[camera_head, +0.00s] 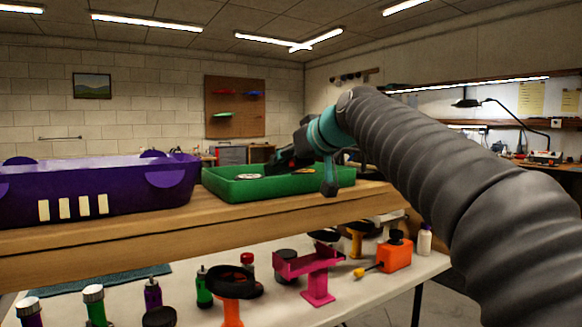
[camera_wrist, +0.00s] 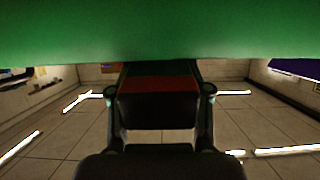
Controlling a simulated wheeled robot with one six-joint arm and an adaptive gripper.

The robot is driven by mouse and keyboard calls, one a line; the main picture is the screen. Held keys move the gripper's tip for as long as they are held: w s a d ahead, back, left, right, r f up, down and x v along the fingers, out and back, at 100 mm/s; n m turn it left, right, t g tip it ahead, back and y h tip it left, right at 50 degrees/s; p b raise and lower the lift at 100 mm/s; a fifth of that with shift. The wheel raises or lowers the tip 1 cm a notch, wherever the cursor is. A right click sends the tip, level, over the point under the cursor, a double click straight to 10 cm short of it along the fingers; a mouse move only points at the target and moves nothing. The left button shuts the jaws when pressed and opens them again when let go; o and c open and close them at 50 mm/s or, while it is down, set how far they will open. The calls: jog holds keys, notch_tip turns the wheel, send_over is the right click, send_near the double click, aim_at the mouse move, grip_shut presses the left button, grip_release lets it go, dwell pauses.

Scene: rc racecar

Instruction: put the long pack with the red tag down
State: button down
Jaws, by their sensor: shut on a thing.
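The long pack (camera_wrist: 158,110) is dark with a red band (camera_wrist: 158,84) across it, and shows in the middle of the wrist view. My gripper (camera_wrist: 160,100) is shut on it, with one finger on each side. In the head view my gripper (camera_head: 290,157) reaches down over the green tray (camera_head: 262,189). The tray's green side (camera_wrist: 160,32) fills the top of the wrist view, close to the pack. I cannot tell whether the pack touches the tray.
A purple tub (camera_head: 110,199) with white bars stands left of the tray on the wooden shelf (camera_head: 150,232). A round pale item (camera_head: 249,176) lies in the tray.

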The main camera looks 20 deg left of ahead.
jog(key=shift+f, duration=0.5)
jog(key=shift+f, duration=0.2)
jog(key=c, duration=0.5)
grip_release()
jog(key=b+v, duration=0.1)
jog(key=v, duration=1.3)
jog(key=shift+f, duration=0.1)
